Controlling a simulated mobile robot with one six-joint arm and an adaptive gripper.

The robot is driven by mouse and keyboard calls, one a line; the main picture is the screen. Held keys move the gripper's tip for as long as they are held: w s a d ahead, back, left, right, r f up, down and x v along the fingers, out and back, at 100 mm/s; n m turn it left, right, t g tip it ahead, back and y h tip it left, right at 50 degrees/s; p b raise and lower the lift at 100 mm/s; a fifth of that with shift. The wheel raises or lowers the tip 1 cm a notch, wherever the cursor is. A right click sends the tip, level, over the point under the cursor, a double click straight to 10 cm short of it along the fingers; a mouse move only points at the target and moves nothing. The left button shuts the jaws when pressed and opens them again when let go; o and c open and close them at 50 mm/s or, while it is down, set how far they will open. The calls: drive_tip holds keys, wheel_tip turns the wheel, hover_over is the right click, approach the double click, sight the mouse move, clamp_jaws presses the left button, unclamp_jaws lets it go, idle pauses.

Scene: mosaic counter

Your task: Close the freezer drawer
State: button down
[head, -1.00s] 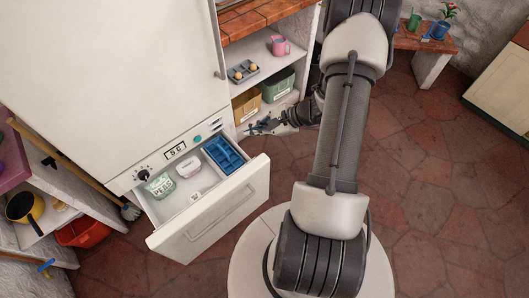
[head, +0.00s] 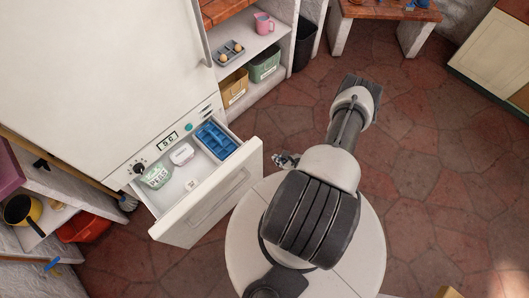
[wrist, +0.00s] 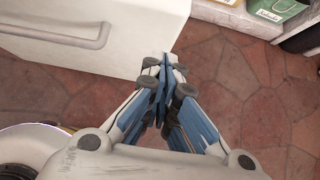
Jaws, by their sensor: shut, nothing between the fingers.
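The freezer drawer (head: 212,207) is pulled out at the bottom of the white fridge (head: 110,75). Inside it lie a green peas bag (head: 156,176), a white tub (head: 182,153), a small white item (head: 192,184) and a blue ice tray (head: 216,139). My gripper (head: 285,160) is just off the right end of the drawer front, partly hidden by my arm. In the wrist view my gripper (wrist: 163,75) is shut and empty over the floor. The drawer front (wrist: 130,22) with its grey handle (wrist: 60,32) is at upper left, apart from the fingertips.
Shelves right of the fridge hold a yellow bin (head: 234,87), a green bin (head: 264,64), a tray (head: 230,53) and a pink mug (head: 264,22). A red tub (head: 84,227) and broom (head: 128,202) stand at left.

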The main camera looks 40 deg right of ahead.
sight(259, 150)
drive_tip(key=w+f, duration=0.1)
drive_tip(key=w, duration=0.1)
drive_tip(key=w+f+b, duration=0.1)
drive_tip(key=w+f, duration=0.1)
drive_tip(key=w, duration=0.1)
drive_tip(key=w+f+b, duration=0.1)
drive_tip(key=w, duration=0.2)
drive_tip(key=shift+w+a+f, duration=0.15)
drive_tip(key=shift+w+f, duration=0.05)
drive_tip(key=shift+w, duration=0.05)
drive_tip(key=shift+w+b, duration=0.1)
drive_tip(key=shift+b, duration=0.2)
